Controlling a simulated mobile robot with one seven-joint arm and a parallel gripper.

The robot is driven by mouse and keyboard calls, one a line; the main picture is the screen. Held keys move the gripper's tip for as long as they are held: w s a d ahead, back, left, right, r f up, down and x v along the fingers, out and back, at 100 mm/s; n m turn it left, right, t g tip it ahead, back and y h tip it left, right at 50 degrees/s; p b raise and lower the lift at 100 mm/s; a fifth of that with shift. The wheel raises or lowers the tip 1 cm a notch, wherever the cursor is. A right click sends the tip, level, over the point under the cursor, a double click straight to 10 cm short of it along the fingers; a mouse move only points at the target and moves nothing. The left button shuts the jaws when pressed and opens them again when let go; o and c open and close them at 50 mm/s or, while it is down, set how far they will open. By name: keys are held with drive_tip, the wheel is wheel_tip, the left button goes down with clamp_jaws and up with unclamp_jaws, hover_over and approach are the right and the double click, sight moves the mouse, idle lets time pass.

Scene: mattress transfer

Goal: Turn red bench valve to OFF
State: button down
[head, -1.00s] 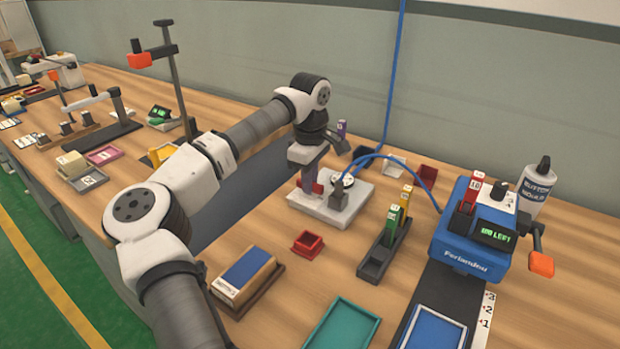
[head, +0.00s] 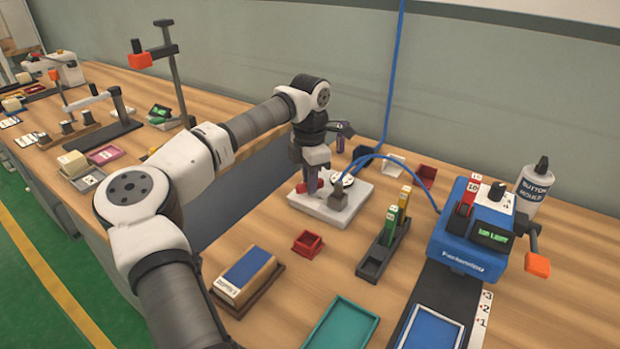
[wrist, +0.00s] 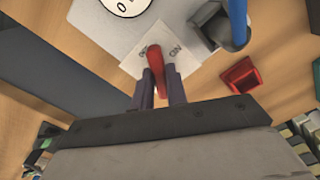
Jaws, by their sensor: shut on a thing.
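The red bench valve handle (wrist: 156,62) stands between my gripper's two dark fingers (wrist: 159,88) in the wrist view. My gripper is shut on it. The handle's end lies between two printed labels on the white plate (wrist: 133,38). The right label looks like ON; the left one is too small to read surely. In the head view my gripper (head: 311,178) is low over the left part of the white base (head: 318,208), with a bit of red handle (head: 302,187) showing beside it. The rest of the handle is hidden by the fingers.
A round gauge (head: 344,181) and a grey block (head: 337,200) with a blue hose stand right beside my gripper. A small red tray (head: 308,244) is in front. A blue machine (head: 472,240) stands to the right.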

drive_tip(key=n, duration=0.6)
drive_tip(key=shift+n, duration=0.3)
idle(0.4)
drive_tip(key=c, duration=1.4)
unclamp_jaws()
wheel_tip(320, 180, up, 14)
drive_tip(key=shift+f, duration=0.15)
